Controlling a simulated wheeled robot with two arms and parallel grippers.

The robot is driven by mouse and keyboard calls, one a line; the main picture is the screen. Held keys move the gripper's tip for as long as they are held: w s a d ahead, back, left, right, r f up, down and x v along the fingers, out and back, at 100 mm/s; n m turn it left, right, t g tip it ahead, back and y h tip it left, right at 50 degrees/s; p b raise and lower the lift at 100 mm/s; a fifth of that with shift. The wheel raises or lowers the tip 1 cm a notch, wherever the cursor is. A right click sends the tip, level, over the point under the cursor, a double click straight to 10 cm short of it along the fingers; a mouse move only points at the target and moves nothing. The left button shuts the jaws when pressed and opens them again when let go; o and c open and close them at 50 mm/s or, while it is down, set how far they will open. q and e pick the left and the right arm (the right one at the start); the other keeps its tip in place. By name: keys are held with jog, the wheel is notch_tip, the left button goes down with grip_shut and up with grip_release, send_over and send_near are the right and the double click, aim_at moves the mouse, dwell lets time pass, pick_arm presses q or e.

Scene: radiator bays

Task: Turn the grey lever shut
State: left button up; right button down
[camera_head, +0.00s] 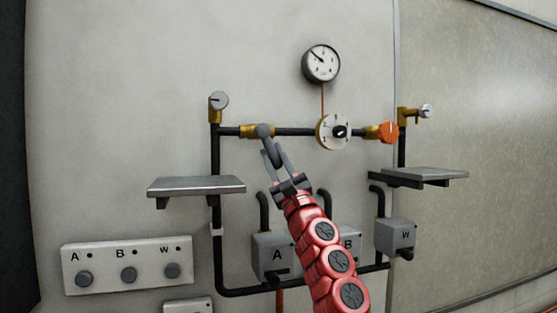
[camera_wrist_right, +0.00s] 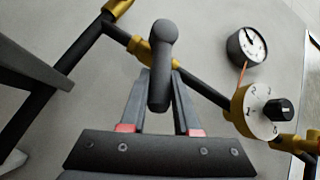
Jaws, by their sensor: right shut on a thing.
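The grey lever (camera_head: 265,131) sits on a brass valve body (camera_head: 249,131) on the upper black pipe, left of centre in the head view. In the right wrist view the grey lever (camera_wrist_right: 161,65) has a round hub at the top and a handle hanging down. My right gripper (camera_head: 274,160) reaches up from below. Its fingers (camera_wrist_right: 160,105) are either side of the handle's lower part and shut on it. In the head view the fingers partly hide the handle. My left gripper is not in view.
A numbered dial with a black knob (camera_head: 340,131) and an orange knob (camera_head: 388,132) are right on the same pipe. A gauge (camera_head: 321,63) is above. Two grey shelves (camera_head: 197,186) (camera_head: 425,176) stick out from the wall.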

jog(key=m+h, duration=0.1)
jog(key=a+m+t+h+b, duration=0.1)
jog(key=m, duration=0.1)
jog(key=m+t+h, duration=0.1)
jog(key=m+h, duration=0.1)
jog(key=shift+s+a+f, duration=0.15)
jog(key=shift+s+f, duration=0.1)
jog(key=shift+f, duration=0.1)
jog(key=shift+s+a+r+m+t+h+b, duration=0.15)
jog(key=shift+m+t+h+b, duration=0.15)
jog(key=shift+m+h, duration=0.5)
jog(key=shift+w+a+f+m+t+h+b, duration=0.15)
jog(key=shift+m+t+h, duration=0.25)
jog(key=shift+m+h, duration=0.4)
jog(key=shift+s+r+m, duration=0.1)
jog(key=shift+r+m, duration=0.05)
jog(key=shift+m, duration=0.15)
jog(key=shift+h, duration=0.4)
jog(key=c, duration=0.7)
grip_release()
jog(key=shift+o, duration=0.2)
jog(key=shift+d, duration=0.1)
